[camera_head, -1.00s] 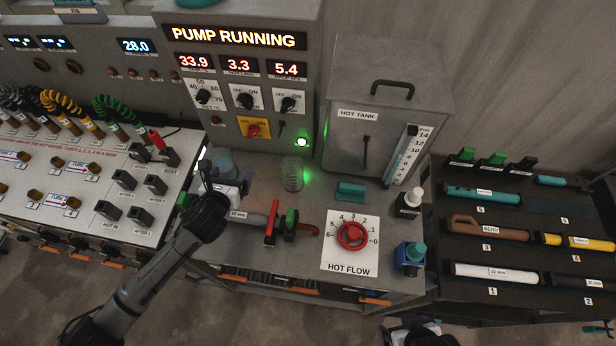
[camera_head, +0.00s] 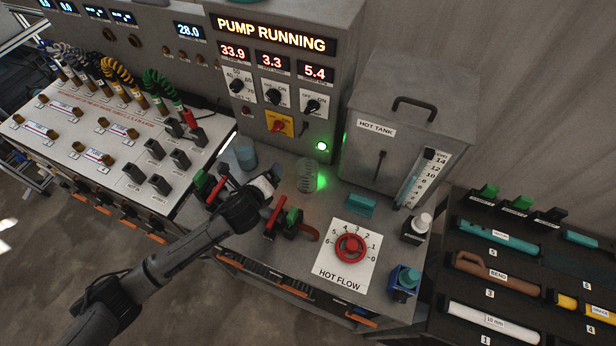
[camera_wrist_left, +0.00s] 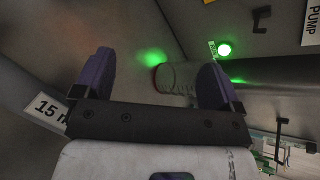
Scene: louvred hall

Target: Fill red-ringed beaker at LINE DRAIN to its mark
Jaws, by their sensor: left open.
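A clear glass beaker (camera_head: 307,176) with faint marks stands on the bench, lit green by a lamp. In the left wrist view the beaker (camera_wrist_left: 178,78) shows a red ring at one end and lies beyond the fingertips, roughly between them. No liquid in it can be made out. My left gripper (camera_head: 264,186) is just left of the beaker in the head view. In the wrist view the left gripper (camera_wrist_left: 158,78) is open, with purple fingertips apart and nothing held. A LINE DRAIN label cannot be read. My right gripper is out of view.
Red- and green-handled valves (camera_head: 276,218) stand close in front of my left gripper. A bluish vessel (camera_head: 245,154) is behind it. The red HOT FLOW knob (camera_head: 351,247), teal block (camera_head: 360,205), hot tank (camera_head: 385,140) and pump panel (camera_head: 280,90) surround the beaker.

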